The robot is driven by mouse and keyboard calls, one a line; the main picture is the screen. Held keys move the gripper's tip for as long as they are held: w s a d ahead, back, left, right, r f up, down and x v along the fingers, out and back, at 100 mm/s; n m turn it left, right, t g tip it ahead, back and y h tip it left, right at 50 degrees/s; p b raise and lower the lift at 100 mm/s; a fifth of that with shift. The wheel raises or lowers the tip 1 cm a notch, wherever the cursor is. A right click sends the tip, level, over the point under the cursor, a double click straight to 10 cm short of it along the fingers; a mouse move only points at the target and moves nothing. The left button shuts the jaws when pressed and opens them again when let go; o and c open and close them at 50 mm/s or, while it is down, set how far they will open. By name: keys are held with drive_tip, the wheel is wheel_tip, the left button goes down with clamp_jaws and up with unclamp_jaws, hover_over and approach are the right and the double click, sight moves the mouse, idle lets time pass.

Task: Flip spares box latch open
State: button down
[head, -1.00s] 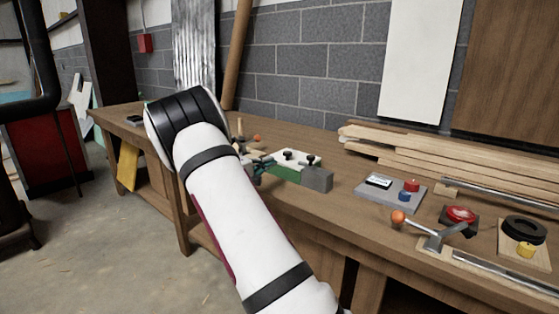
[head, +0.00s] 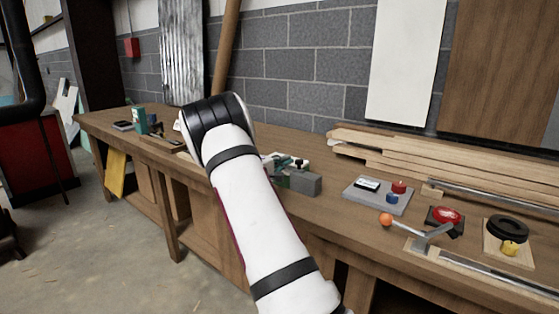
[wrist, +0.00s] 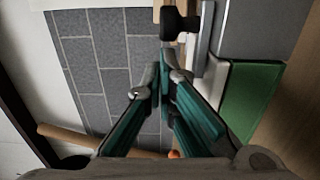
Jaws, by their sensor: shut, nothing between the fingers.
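A green box (wrist: 252,95) with a grey block (wrist: 275,25) at one end fills the right side of the wrist view. A black knob (wrist: 178,25) on a pale metal bar (wrist: 204,38) stands out from it. My gripper (wrist: 164,80) has teal fingers, closed together and empty. In the wrist picture its tips are just below the knob; I cannot tell whether they touch it. In the head view the grey block (head: 305,184) and a black knob (head: 301,163) show on the bench, while my arm hides much of the box and my gripper. I cannot tell which part is the latch.
The wooden bench (head: 335,212) also holds a grey button panel (head: 365,200), an orange-knobbed lever (head: 386,220), a red button (head: 446,215) and a black ring fixture (head: 513,229) at right. Planks (head: 420,158) lie behind. A teal item (head: 139,119) stands at far left.

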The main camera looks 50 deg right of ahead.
drive_tip(key=s+p, duration=0.1)
drive_tip(key=s, duration=0.2)
drive_tip(key=shift+s+d, duration=0.15)
drive_tip(key=shift+s, duration=0.15)
idle(0.3)
drive_tip(key=w+a+b, duration=0.1)
drive_tip(key=w+a, duration=0.2)
drive_tip(key=a, duration=0.8)
drive_tip(key=shift+w, duration=0.15)
drive_tip(key=shift+a, duration=0.1)
